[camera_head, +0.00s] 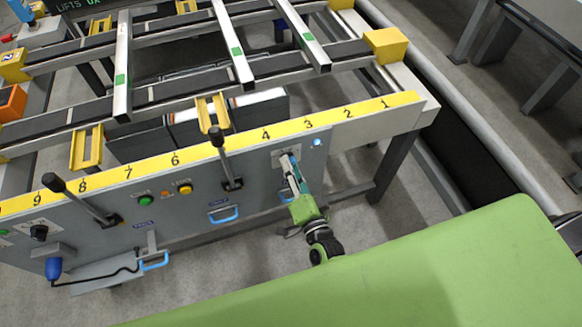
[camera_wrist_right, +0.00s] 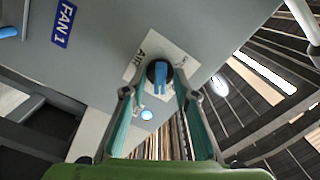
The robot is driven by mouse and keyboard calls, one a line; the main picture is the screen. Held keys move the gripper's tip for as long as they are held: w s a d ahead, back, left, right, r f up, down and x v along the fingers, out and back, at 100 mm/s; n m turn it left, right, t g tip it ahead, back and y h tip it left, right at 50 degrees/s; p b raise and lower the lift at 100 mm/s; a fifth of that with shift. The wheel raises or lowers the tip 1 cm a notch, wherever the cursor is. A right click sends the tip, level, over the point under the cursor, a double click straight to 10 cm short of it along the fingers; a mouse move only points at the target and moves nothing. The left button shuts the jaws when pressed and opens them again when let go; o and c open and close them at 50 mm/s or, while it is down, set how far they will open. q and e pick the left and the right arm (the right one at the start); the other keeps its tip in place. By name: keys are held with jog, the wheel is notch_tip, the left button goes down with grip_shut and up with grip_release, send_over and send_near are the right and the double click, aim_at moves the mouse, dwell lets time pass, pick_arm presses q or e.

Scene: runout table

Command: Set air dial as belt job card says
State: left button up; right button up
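The air dial (camera_wrist_right: 160,72) is a dark round knob with a blue bar on a white plate marked AIR in the right wrist view. My right gripper (camera_wrist_right: 160,98) is open, with one teal-lined finger on each side of the dial and gaps between fingers and knob. In the head view my right gripper (camera_head: 290,168) reaches the grey panel below the yellow number strip and largely covers the dial. I cannot read the dial's setting. No belt job card can be made out. My left gripper is not in view.
A lit white-blue lamp (camera_head: 317,142) sits right of the dial. Black levers (camera_head: 226,160) stick out from the panel, with green (camera_head: 145,200) and orange (camera_head: 185,189) buttons and blue handles (camera_head: 224,214) farther left. The yellow number strip (camera_head: 210,152) runs above. Metal bars lie on the table.

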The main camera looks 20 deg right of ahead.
jog(key=s, duration=1.2)
jog(key=shift+d, duration=0.2)
jog(key=s+f+n+g+y, duration=0.1)
jog(key=s+f+n+g, duration=0.35)
jog(key=f, duration=0.85)
jog(key=s+f+n+g+y, duration=0.1)
jog(key=s+f+n+g, duration=0.35)
jog(key=f, duration=0.85)
jog(key=s+d+f+n+g+h, duration=0.1)
jog(key=s+d+f+n+g, duration=0.1)
jog(key=s+d+f+g, duration=0.2)
jog(key=s+d+f+n+g+h, duration=0.1)
jog(key=s+d+f+n+g, duration=0.2)
jog(key=s+f, duration=0.7)
jog(key=s+d+g, duration=0.1)
jog(key=s, duration=0.6)
jog(key=shift+s+d+f+h, duration=0.15)
jog(key=shift+s+d+h, duration=0.15)
jog(key=shift+s, duration=0.1)
jog(key=shift+a, duration=0.1)
